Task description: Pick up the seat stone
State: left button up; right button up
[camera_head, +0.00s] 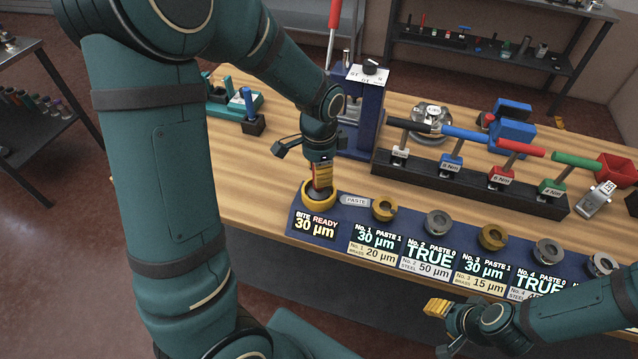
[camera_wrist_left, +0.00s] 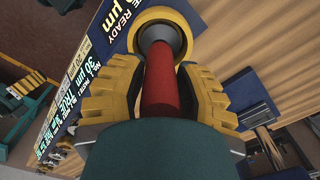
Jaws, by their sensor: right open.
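A dark red cylinder, which looks like the seat stone (camera_wrist_left: 160,85), stands in a yellow ring-shaped cup (camera_wrist_left: 160,30) in the left wrist view. My left gripper (camera_wrist_left: 162,88) has one yellow finger on each side of it, very close; whether they press on it is unclear. My right gripper (camera_head: 438,307) is open and empty in front of the bench, only partly visible.
The blue display strip (camera_head: 345,240) carries several brass and steel rings to the right of the cup. Behind it stand a black rack (camera_head: 470,185) of coloured-handled tools and a blue press (camera_head: 362,125). A small blue-handled tool (camera_head: 250,110) stands at the left.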

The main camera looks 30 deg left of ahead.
pick_arm(q)
grip_shut()
jog(key=shift+r, duration=0.1)
notch_tip(320, 180, up, 10)
jog(key=shift+f+p, duration=0.1)
jog(key=shift+p, duration=0.4)
dwell(0.8)
